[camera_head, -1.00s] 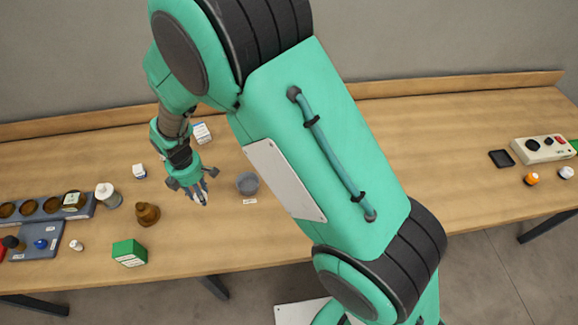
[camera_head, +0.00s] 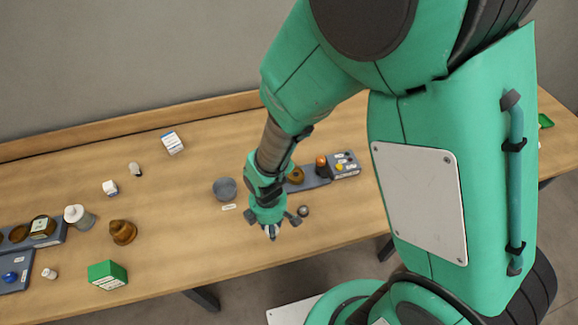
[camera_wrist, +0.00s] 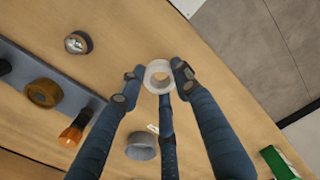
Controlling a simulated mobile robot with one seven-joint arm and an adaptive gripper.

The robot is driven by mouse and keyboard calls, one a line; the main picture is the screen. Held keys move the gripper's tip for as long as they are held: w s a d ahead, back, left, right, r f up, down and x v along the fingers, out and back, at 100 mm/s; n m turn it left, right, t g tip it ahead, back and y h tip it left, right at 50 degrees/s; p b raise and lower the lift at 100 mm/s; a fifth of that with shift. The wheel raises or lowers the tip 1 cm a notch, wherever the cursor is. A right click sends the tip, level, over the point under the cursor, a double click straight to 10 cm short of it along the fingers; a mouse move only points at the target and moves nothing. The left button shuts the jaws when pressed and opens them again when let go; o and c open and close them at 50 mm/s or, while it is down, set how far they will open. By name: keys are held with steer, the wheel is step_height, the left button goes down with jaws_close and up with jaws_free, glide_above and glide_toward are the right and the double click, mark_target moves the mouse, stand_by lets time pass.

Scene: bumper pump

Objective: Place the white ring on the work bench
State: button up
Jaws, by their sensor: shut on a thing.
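The white ring (camera_wrist: 160,76) shows in the wrist view, held between the fingertips of my gripper (camera_wrist: 158,78). Its hole faces the camera. In the head view my gripper (camera_head: 271,231) points down over the front half of the wooden work bench (camera_head: 180,205), to the right of a grey cup. The ring is too small or hidden to make out there. Bare bench (camera_wrist: 215,100) lies behind the ring in the wrist view. I cannot tell how large the gap between ring and bench is.
The grey cup (camera_head: 225,189) stands left of my gripper. A small round metal piece (camera_head: 303,211) lies just right of it. A grey tray (camera_head: 316,181) with brown and orange parts is behind. A green box (camera_head: 107,275) and brown bell-shaped part (camera_head: 122,232) stand farther left.

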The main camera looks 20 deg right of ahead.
steer(key=s+d+f+m, duration=0.1)
steer(key=s+d+m, duration=0.1)
steer(key=s+d, duration=0.4)
steer(key=shift+s+d+f+b, duration=0.3)
steer(key=shift+s+d, duration=0.1)
steer(key=shift+s, duration=0.8)
steer(key=shift+w, duration=0.1)
steer(key=w+a, duration=0.1)
steer(key=w, duration=0.4)
steer(key=w+a+f+b, duration=0.1)
steer(key=w, duration=0.4)
steer(key=w+a, duration=0.1)
steer(key=w, duration=0.4)
steer(key=shift+w+a+f, duration=0.2)
steer(key=shift+a+f, duration=0.05)
steer(key=shift+a, duration=0.15)
steer(key=shift+f+b, duration=0.55)
steer(key=shift+f, duration=1.2)
steer(key=shift+f, duration=0.1)
